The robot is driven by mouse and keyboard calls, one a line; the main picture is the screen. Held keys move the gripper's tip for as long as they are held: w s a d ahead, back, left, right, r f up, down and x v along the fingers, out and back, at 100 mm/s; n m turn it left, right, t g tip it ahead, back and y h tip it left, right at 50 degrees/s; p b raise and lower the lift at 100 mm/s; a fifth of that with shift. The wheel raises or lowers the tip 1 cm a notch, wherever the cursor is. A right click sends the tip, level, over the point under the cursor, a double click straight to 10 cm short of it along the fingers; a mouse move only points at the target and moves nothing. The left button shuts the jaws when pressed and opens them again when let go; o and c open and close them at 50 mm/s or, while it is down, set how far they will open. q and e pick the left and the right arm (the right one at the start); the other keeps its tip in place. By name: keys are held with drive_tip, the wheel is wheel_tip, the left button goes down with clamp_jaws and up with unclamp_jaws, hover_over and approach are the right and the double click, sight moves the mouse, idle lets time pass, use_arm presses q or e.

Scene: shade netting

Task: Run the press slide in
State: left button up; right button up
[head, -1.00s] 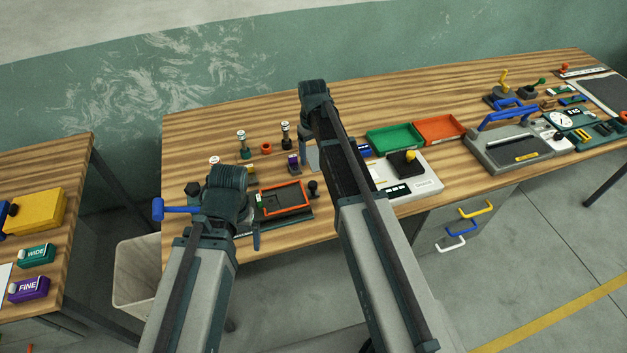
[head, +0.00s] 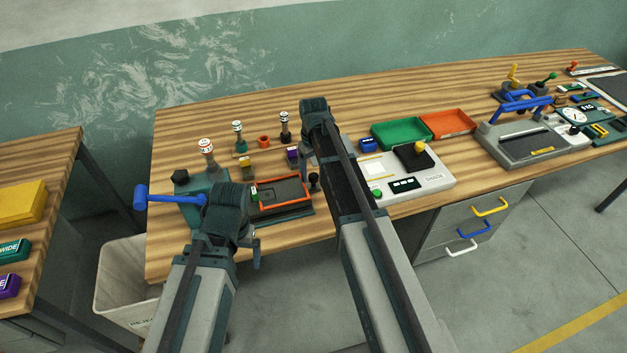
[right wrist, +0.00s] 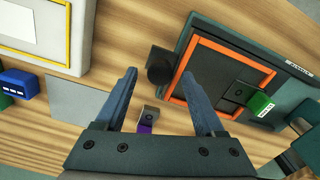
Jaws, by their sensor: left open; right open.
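An orange-framed dark slide (head: 283,194) lies on a dark green base at the front of the bench, beside a dark green press body (head: 190,212) with a blue handle (head: 145,197). A black knob (head: 314,180) stands at the slide's right end. In the right wrist view the knob (right wrist: 160,67) shows between and beyond my open right gripper's fingertips (right wrist: 159,78); I cannot tell whether they touch it. A green block (right wrist: 261,103) sits on the orange-framed slide (right wrist: 213,83). My left gripper (head: 256,254) is open by the bench's front edge, partly hidden by its arm.
Several stampers and an orange ring (head: 264,141) stand behind the slide. A purple block (right wrist: 146,127) is near my right gripper. A pale plate (head: 437,181), green tray (head: 400,133) and orange tray (head: 447,124) are to the right. A bin (head: 122,280) stands below the left end.

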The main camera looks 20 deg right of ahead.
drive_tip(key=shift+f, duration=0.45)
clamp_jaws()
idle(1.1)
